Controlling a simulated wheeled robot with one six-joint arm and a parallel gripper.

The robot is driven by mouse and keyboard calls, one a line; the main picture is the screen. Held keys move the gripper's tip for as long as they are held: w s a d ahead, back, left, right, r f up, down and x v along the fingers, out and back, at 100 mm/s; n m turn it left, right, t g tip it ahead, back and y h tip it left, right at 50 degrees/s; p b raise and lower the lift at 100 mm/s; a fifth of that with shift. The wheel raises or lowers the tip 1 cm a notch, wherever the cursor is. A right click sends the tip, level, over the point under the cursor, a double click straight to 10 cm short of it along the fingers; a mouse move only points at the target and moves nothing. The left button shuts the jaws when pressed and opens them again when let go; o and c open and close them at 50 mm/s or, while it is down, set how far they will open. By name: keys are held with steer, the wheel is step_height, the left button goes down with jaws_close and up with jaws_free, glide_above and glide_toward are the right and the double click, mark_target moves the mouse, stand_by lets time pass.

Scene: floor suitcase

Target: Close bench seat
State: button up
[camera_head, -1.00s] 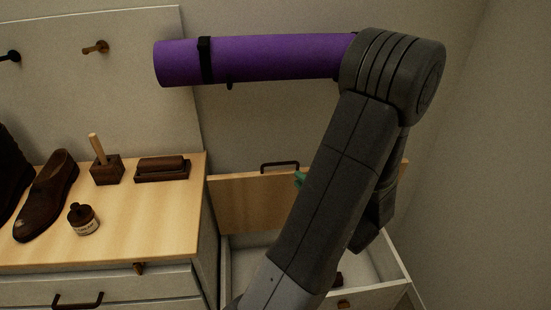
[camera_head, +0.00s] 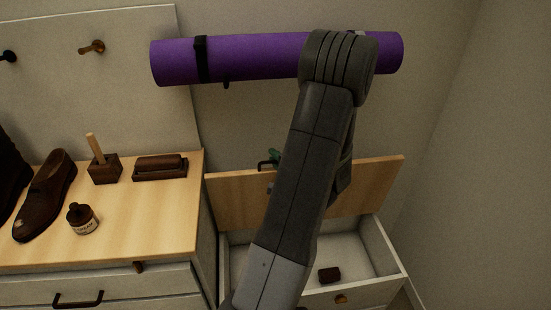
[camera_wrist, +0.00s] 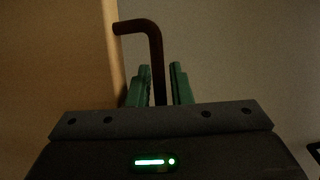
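The bench seat (camera_head: 374,184) is a light wooden lid standing raised at the back of an open white box (camera_head: 388,252). Its dark bar handle (camera_head: 262,165) is at the lid's top edge. In the wrist view the handle (camera_wrist: 152,40) juts out from the lid's edge (camera_wrist: 114,60) and bends down between my green fingers. My gripper (camera_wrist: 161,82) looks open, with the fingers apart on either side of the handle; contact cannot be told. In the head view the green fingertips (camera_head: 273,156) show beside the handle, and my arm hides part of the lid.
A small dark brown block (camera_head: 329,275) lies inside the box. A wooden-topped cabinet (camera_head: 150,215) with shoes and brushes stands to the left. A purple rolled mat (camera_head: 250,58) hangs on the wall behind my arm. A wall bounds the right side.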

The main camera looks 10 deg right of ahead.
jaws_close()
steer(key=shift+s+f, duration=0.1)
